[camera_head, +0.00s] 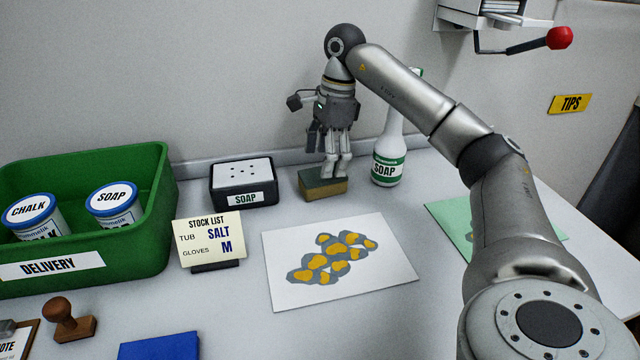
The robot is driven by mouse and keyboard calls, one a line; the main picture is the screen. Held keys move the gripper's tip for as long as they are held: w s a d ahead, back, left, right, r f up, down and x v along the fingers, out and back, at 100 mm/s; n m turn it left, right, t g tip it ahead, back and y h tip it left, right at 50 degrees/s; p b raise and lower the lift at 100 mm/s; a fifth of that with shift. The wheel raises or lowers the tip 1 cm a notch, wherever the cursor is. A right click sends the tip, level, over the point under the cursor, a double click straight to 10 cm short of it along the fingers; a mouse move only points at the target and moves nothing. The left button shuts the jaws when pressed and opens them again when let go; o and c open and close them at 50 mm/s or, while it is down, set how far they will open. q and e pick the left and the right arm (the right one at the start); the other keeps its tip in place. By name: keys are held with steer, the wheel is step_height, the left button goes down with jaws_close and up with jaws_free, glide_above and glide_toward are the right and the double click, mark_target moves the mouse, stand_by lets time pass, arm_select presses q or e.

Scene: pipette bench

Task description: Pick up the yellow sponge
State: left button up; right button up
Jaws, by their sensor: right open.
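The yellow sponge (318,190) is a small block with a dark green top and a tan-yellow side. It lies at the back of the bench, between the soap dish and the spray-shaped bottle. My right gripper (335,174) points straight down over it, open, with its fingertips at the sponge's top, toward its right half. The fingers hide part of the top. I cannot tell whether they touch it. My left gripper is not in view.
The white soap bottle (388,155) stands close right of the gripper. The black soap box (244,185) is left of the sponge. A stock list card (210,238), green delivery crate (150,215) and stained white sheet (385,285) lie nearer.

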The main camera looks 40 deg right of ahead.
mark_target(323, 182)
steer(key=f, duration=0.2)
steer(key=f+b, duration=0.1)
steer(key=f, duration=0.1)
steer(key=shift+s+a, duration=0.15)
steer(key=shift+a, duration=0.2)
steer(key=shift+a+f, duration=0.1)
steer(key=shift+f, duration=0.4)
steer(key=c, duration=0.3)
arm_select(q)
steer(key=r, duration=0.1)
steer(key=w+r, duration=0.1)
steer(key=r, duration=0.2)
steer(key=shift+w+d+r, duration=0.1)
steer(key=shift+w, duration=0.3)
arm_select(e)
steer(key=c, duration=0.8)
